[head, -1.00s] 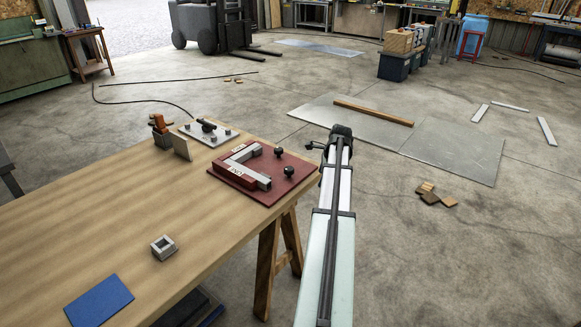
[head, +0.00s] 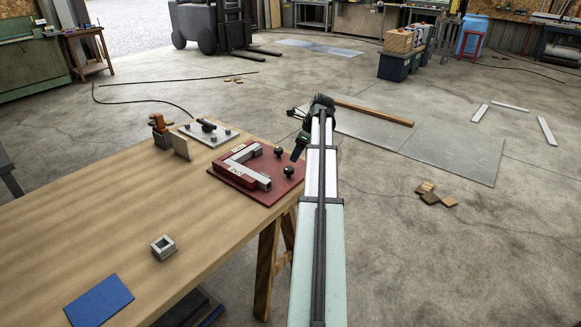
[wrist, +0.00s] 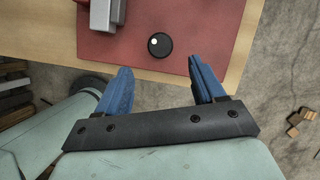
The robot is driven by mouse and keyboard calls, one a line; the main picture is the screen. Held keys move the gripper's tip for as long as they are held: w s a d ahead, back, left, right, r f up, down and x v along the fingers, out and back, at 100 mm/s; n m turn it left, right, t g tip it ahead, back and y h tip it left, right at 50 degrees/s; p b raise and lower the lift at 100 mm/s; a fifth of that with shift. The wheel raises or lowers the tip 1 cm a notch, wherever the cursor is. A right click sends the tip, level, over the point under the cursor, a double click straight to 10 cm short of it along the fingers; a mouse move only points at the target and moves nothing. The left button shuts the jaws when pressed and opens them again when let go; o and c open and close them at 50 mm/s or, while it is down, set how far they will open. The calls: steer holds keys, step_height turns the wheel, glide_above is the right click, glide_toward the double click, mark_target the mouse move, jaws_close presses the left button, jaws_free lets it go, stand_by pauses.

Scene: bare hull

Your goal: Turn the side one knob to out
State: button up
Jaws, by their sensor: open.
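A dark red board (head: 262,196) lies on the table and carries an L-shaped piece with grey bars (head: 245,158) and red labelled blocks (head: 238,176). The label text is too small to read surely. Two black knobs stand on the board's right part, a farther one (head: 278,152) and a nearer one (head: 289,171). In the wrist view one round black knob (wrist: 158,47) with a white dot at its upper left shows on the board (wrist: 200,20). My gripper (wrist: 160,70) is open, its blue fingers on either side below the knob, apart from it. In the head view my gripper (head: 298,148) is beside the board's right edge.
A grey square block (head: 163,247) and a blue sheet (head: 100,301) lie nearer. The table's middle is clear.

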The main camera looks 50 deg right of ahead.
mark_target(289, 168)
steer(key=x, duration=0.8)
steer(key=shift+f, duration=0.2)
steer(key=shift+c, duration=0.3)
steer(key=c, duration=1)
